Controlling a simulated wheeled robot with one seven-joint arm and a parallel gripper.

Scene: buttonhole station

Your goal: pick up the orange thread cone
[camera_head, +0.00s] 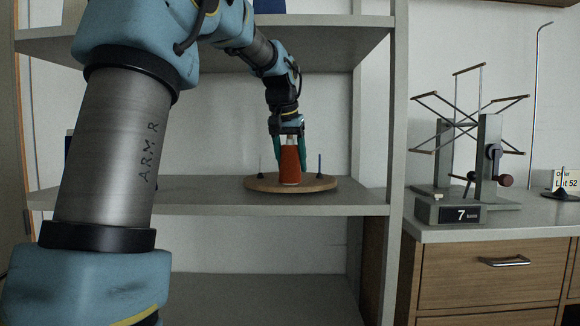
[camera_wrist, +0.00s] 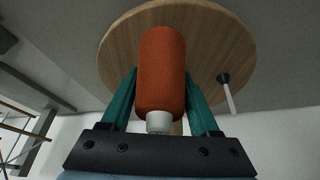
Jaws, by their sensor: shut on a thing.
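The orange thread cone (camera_head: 290,165) stands upright over a round wooden base (camera_head: 262,186) on the middle shelf. My gripper (camera_head: 290,150) comes down from above, its two green fingers on either side of the cone. In the wrist view the cone (camera_wrist: 162,72) lies between the green fingers (camera_wrist: 162,100), with its pale top end toward the gripper's palm. The gripper is shut on the cone. I cannot tell whether the cone's bottom touches the base.
Thin upright pegs stand on the base, one (camera_head: 320,164) right of the cone. A shelf board (camera_head: 330,20) is above. At right, a yarn winder (camera_head: 489,150) and a box marked 7 (camera_head: 450,211) stand on a drawer cabinet (camera_head: 480,270). The shelf left of the base looks clear.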

